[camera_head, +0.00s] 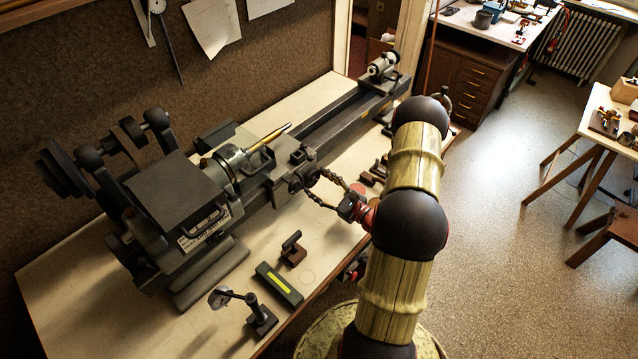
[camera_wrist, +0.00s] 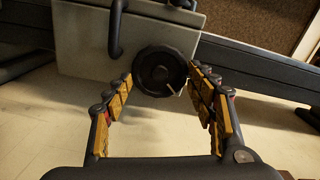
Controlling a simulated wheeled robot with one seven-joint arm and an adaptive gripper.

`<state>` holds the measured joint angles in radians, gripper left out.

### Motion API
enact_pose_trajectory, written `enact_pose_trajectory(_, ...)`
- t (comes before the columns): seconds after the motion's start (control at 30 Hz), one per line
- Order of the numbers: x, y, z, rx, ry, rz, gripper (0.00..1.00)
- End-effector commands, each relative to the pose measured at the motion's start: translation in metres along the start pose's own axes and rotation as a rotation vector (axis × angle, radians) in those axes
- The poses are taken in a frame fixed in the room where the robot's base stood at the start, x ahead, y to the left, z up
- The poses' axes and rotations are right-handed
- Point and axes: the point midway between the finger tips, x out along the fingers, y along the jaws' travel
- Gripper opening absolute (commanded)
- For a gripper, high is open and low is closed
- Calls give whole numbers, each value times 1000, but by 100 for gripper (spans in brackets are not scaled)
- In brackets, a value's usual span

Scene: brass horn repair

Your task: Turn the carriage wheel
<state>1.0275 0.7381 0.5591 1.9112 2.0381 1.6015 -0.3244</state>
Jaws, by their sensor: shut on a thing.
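The carriage wheel (camera_wrist: 160,70) is a round black handwheel on the front of a grey carriage block, in the wrist view. My gripper (camera_wrist: 162,85) has its two yellow-padded fingers on either side of the wheel, with the tips at its rim. In the head view my gripper (camera_head: 316,184) reaches in from the right to the front of the lathe carriage (camera_head: 285,170). There the wheel (camera_head: 311,172) is small and partly hidden by the fingers. The fingers are spread to the wheel's width and shut on it.
The lathe bed (camera_head: 345,120) runs up to the tailstock (camera_head: 383,66). The headstock (camera_head: 175,195) is at the left. A dark lever (camera_wrist: 117,28) hangs above the wheel.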

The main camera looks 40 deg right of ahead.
Motion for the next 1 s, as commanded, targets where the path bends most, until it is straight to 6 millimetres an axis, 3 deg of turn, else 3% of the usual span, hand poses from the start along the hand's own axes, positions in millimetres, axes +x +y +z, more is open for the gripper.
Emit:
enact_pose_trajectory(0.7, -1, 15, 0, 694, 10, 13, 31)
enact_pose_trajectory(1.0, -1, 16, 2, 979, 11, 14, 36)
